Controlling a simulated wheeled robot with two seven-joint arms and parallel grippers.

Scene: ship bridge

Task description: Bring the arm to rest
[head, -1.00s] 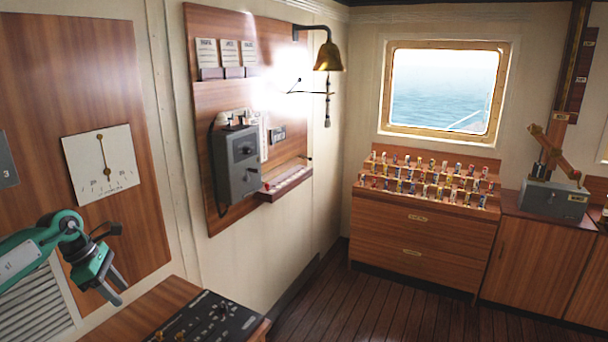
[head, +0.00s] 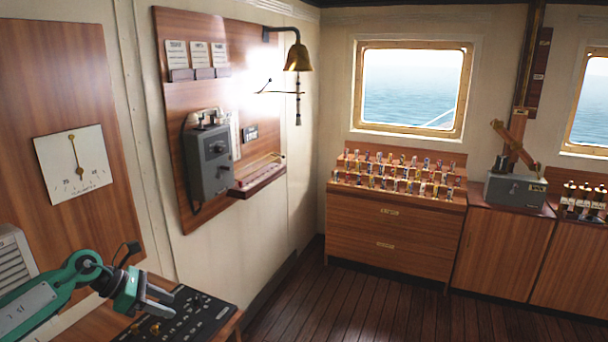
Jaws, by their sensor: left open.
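My left gripper (head: 158,302) is at the lower left of the head view, on a green and grey arm. Its two grey fingers are apart, point to the right and hold nothing. It appears in front of the black control panel (head: 192,312) on the wooden console; I cannot tell how high above the panel it is. My right gripper does not show.
A grey telephone box (head: 208,165) and a brass bell (head: 298,58) are on the left wall. A drawer cabinet (head: 385,235) with small flags stands under the window. A grey lever box (head: 515,190) is to its right. The wooden floor (head: 330,300) is clear.

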